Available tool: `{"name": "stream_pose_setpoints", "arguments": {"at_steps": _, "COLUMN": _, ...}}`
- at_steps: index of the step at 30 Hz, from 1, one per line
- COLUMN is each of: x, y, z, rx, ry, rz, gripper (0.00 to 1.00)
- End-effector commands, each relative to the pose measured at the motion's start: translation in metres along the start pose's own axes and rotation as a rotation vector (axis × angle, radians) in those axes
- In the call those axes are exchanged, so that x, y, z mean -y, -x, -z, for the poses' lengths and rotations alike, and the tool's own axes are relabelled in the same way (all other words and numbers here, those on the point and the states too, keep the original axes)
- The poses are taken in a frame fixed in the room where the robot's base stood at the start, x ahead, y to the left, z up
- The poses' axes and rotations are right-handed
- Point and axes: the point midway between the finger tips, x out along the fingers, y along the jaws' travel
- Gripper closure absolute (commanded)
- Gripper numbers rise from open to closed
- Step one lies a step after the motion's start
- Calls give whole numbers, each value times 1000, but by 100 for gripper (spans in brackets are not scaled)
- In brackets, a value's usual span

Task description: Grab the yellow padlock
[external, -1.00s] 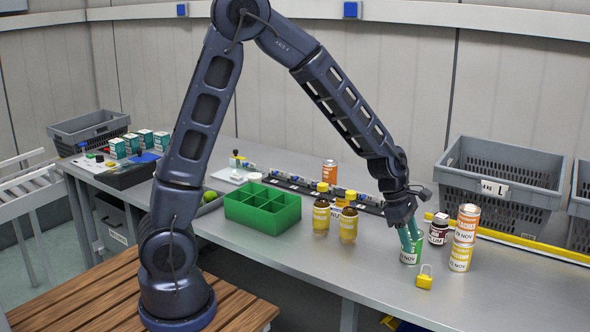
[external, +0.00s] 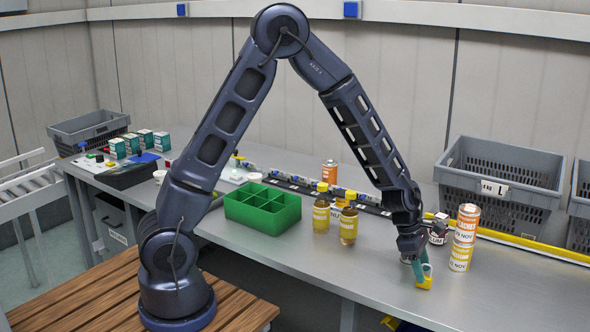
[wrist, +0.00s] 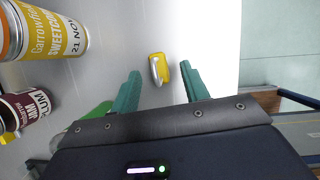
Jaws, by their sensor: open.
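The yellow padlock (external: 425,281) with a grey shackle lies on the grey bench near its front edge. In the wrist view the padlock (wrist: 158,68) sits between and just beyond the tips of my two teal fingers, with clear space on both sides. My gripper (external: 421,270) points down at the padlock, and its fingers partly cover it in the external view. In the wrist view my gripper (wrist: 160,75) is open and empty. I cannot tell the exact height of the fingertips above the bench.
Stacked orange and yellow cans (external: 462,238) and a dark jar (external: 438,230) stand just right of and behind my gripper. A green can (wrist: 97,112) is partly hidden behind a finger. Yellow bottles (external: 348,226) and a green divided box (external: 262,207) stand left. The bench's front edge is close.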

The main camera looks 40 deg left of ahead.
Motion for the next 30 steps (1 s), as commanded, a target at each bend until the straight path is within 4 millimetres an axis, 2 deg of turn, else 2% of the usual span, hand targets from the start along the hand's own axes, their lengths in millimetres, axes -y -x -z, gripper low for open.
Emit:
{"name": "stream_pose_setpoints", "arguments": {"at_steps": 3, "x": -1, "y": -16, "z": 0, "rx": -1, "ry": 1, "rz": 1, "gripper": 55}}
{"name": "stream_pose_setpoints", "arguments": {"at_steps": 7, "x": -2, "y": -27, "z": 0, "rx": -1, "ry": 1, "rz": 1, "gripper": 55}}
{"name": "stream_pose_setpoints", "arguments": {"at_steps": 17, "x": -2, "y": -32, "z": -1, "rx": 0, "ry": 0, "rz": -1, "gripper": 55}}
{"name": "stream_pose_setpoints", "arguments": {"at_steps": 20, "x": -2, "y": -32, "z": -1, "rx": 0, "ry": 0, "rz": 0, "gripper": 70}}
{"name": "stream_pose_setpoints", "arguments": {"at_steps": 24, "x": -2, "y": -32, "z": -1, "rx": 0, "ry": 0, "rz": 0, "gripper": 98}}
{"name": "stream_pose_setpoints", "arguments": {"at_steps": 30, "x": -2, "y": -32, "z": -1, "rx": 0, "ry": 0, "rz": 0, "gripper": 100}}
